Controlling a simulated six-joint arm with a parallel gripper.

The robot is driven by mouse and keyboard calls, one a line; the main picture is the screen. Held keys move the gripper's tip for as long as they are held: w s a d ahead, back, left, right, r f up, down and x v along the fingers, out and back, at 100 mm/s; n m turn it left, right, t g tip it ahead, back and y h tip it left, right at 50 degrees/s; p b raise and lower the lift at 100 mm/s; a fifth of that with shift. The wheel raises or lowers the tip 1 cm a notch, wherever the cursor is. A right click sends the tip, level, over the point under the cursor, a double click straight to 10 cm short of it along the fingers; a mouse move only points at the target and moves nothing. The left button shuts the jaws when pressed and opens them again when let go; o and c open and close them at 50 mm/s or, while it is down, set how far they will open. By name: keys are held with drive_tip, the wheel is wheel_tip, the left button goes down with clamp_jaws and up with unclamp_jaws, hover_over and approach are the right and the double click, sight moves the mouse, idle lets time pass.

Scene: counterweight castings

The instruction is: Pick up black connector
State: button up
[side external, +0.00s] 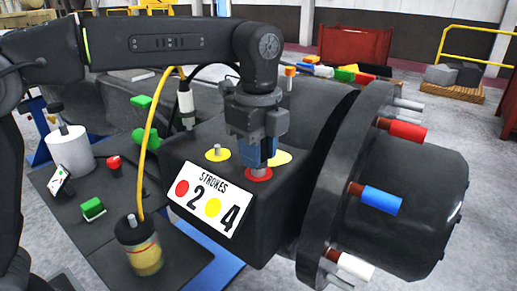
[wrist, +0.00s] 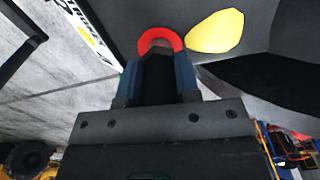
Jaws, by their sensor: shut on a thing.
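My gripper (side external: 263,158) points down at the top of the dark casting block (side external: 262,222), over a red ring (side external: 258,175). In the wrist view its two blue fingers (wrist: 158,66) are shut on the black connector (wrist: 158,84), which fills the space between them. The far end of the connector meets the red ring (wrist: 160,37), which curves around it. I cannot tell whether it is seated in the ring or just above it.
A yellow patch (wrist: 216,31) lies beside the ring. A "STROKES 2 4" sign (side external: 209,198) fronts the block. At right, a large flange (side external: 335,180) carries red, blue and white-tipped pins. At left stand a jar (side external: 139,247) with a yellow tube and a white cylinder (side external: 70,152).

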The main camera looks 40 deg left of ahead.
drive_tip(key=shift+r, duration=0.1)
drive_tip(key=shift+r, duration=0.6)
wheel_tip(320, 180, up, 3)
drive_tip(key=shift+f, duration=0.2)
drive_tip(key=a+r, duration=1.2)
drive_tip(key=s+a+n, duration=0.3)
drive_tip(key=a, duration=0.9)
drive_tip(key=s+a+n, duration=0.3)
drive_tip(key=a, duration=1)
wheel_tip(320, 180, down, 27)
drive_tip(key=shift+w+d, duration=0.25)
